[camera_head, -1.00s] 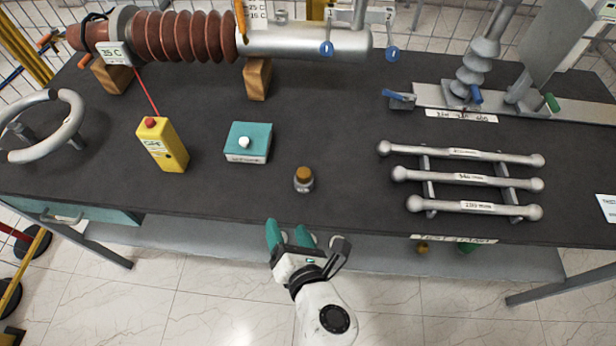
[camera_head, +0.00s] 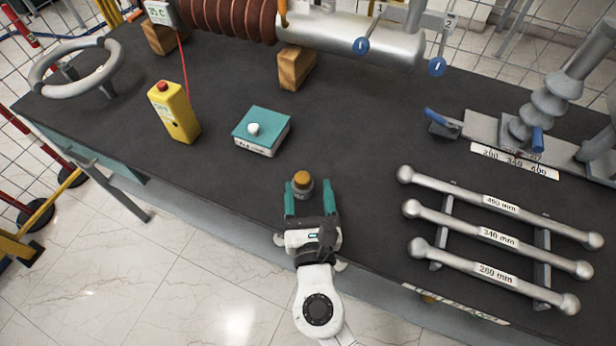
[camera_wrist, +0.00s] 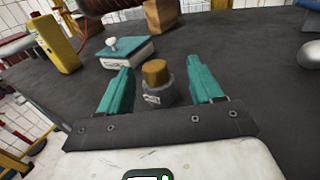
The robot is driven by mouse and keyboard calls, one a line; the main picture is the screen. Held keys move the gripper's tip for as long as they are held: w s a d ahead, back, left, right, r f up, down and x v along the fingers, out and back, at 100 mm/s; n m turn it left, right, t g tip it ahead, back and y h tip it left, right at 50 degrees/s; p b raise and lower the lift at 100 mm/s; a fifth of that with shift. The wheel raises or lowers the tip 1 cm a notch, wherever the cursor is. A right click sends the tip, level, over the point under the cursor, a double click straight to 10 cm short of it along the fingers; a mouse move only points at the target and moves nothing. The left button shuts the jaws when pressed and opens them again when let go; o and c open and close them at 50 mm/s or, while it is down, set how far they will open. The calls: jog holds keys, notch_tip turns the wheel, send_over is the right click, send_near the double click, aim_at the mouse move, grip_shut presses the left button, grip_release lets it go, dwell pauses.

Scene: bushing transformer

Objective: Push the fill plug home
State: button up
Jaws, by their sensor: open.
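The fill plug looks to be the brown-gold cap (camera_head: 302,178) on top of a small grey labelled cylinder (camera_head: 303,190) near the front edge of the dark table. In the wrist view the cap (camera_wrist: 155,72) stands upright above the grey cylinder (camera_wrist: 158,93), between and beyond my fingertips. My gripper (camera_head: 311,190) is open, its teal fingers one to each side of the cylinder. The wrist view shows my gripper (camera_wrist: 160,78) with gaps on both sides and nothing held. Whether the cap is fully seated I cannot tell.
A teal-topped box with a white knob (camera_head: 262,131) sits behind and left. A yellow box with a red button (camera_head: 174,112) stands further left. Silver bars on a rack (camera_head: 490,235) lie to the right. A wooden block (camera_head: 296,68) supports the large bushing behind. Table between is clear.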

aim_at(302, 172)
jog(key=shift+w+a+f, duration=0.1)
jog(key=shift+w+a, duration=0.2)
jog(key=shift+w, duration=0.7)
jog(key=shift+w+a+f, duration=0.15)
jog(key=shift+w+a, duration=0.1)
jog(key=shift+w, duration=0.8)
jog(key=shift+w+a+f, duration=0.1)
jog(key=shift+w+a, duration=0.2)
jog(key=shift+w, duration=0.7)
jog(key=c, duration=1.2)
jog(key=shift+o, duration=0.2)
jog(key=shift+r, duration=0.15)
